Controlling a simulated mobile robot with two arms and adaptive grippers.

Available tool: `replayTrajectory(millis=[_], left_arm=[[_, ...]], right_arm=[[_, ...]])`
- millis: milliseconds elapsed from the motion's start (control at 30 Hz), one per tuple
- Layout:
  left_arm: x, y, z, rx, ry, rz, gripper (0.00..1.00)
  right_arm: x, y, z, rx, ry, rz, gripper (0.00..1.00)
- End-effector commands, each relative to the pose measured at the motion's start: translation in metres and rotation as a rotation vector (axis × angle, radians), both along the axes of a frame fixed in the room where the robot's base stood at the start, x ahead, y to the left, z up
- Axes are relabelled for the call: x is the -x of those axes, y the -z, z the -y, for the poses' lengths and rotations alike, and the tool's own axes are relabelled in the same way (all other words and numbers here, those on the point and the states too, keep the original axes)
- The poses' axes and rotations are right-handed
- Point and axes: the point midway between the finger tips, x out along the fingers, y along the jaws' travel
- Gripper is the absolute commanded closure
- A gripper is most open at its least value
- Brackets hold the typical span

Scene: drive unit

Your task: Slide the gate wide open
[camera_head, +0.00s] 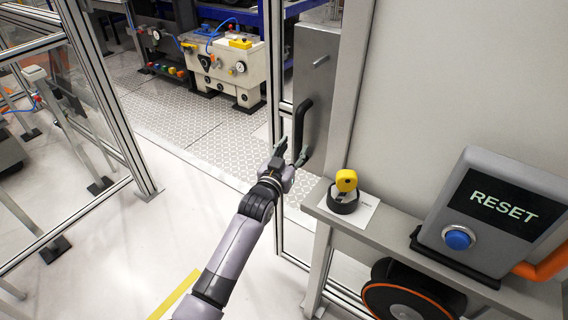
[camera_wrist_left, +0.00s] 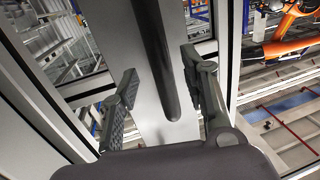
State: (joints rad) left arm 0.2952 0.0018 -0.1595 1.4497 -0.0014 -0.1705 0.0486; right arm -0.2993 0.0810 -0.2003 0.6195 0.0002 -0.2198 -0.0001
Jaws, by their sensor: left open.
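The gate's grey metal plate (camera_head: 318,75) stands upright right of centre in the head view, with a black bar handle (camera_head: 303,125) on it. A slim aluminium profile stands just left of the plate. My left gripper (camera_head: 291,152) is at the lower end of the handle. In the left wrist view the open fingers (camera_wrist_left: 159,65) stand on either side of the black handle (camera_wrist_left: 157,45), with space visible on both sides. A wide gap with patterned floor shows left of the profile. My right gripper is not in view.
A fence post (camera_head: 115,100) with clear panels stands at left. A shelf (camera_head: 400,243) at right bears a yellow key switch (camera_head: 346,182) and a RESET box (camera_head: 490,212) with a blue button. A beige machine (camera_head: 225,65) stands behind the gap.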

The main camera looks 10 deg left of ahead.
Motion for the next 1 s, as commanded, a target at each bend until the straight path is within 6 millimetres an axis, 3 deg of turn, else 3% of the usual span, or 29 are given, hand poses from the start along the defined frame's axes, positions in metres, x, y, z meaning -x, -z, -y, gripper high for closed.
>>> replayTrajectory(millis=[200, 400, 1000], left_arm=[[0.043, 0.001, -0.006, 0.000, 0.000, -0.001, 0.59], [0.067, 0.000, -0.010, 0.000, 0.000, -0.001, 0.59], [0.073, 0.001, -0.011, 0.000, 0.000, -0.002, 0.59]], right_arm=[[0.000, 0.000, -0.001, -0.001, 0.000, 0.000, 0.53], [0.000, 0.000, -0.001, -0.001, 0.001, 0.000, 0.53], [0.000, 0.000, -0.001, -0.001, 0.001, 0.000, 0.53]])
